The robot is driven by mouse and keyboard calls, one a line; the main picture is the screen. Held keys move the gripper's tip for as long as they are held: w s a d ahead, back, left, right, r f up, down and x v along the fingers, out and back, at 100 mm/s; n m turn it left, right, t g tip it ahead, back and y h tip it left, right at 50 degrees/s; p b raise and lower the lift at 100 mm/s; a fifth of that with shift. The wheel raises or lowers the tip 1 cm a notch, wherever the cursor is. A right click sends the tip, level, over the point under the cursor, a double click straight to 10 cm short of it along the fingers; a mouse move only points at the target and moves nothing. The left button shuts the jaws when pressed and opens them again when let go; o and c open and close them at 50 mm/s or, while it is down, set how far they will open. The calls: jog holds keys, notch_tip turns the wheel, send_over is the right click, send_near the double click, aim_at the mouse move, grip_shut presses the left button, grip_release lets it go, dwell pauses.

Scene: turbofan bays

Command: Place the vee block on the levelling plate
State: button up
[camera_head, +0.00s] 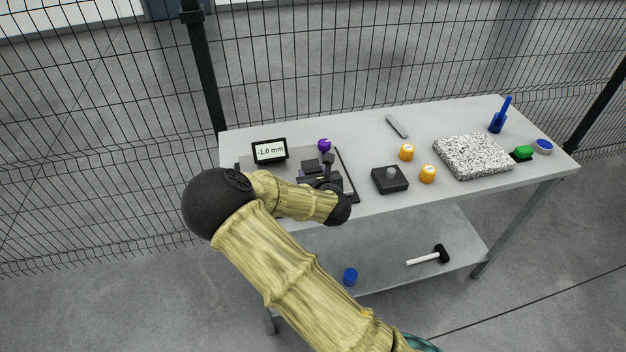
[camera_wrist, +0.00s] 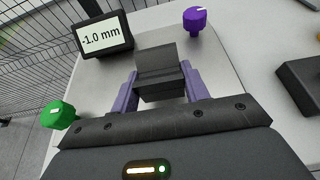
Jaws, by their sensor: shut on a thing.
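My gripper (camera_wrist: 160,84) is shut on the vee block (camera_wrist: 157,64), a dark grey block between its two purple fingers in the wrist view. The levelling plate (camera_wrist: 220,77) is the light grey surface below and around the block, with a purple knob (camera_wrist: 195,19) beyond it and a green knob (camera_wrist: 57,114) at the left. In the head view, the vee block (camera_head: 311,165) shows over the plate, which my arm partly covers. I cannot tell whether the block touches the plate. A display (camera_wrist: 104,35) behind it reads -1.0 mm.
A dark block with a grey knob (camera_head: 390,179) stands right of the plate, near two orange weights (camera_head: 407,152) (camera_head: 428,174). A speckled slab (camera_head: 473,156), a green item (camera_head: 523,152) and a blue bottle (camera_head: 499,118) are farther right. A mesh fence (camera_head: 330,60) runs behind the table.

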jog(key=shift+f, duration=1.3)
jog(key=shift+f, duration=0.2)
jog(key=o, duration=1.3)
jog(key=shift+o, duration=0.2)
jog(key=shift+r, duration=0.2)
jog(key=b+v, duration=0.1)
jog(key=v, duration=1.1)
jog(key=shift+b, duration=0.3)
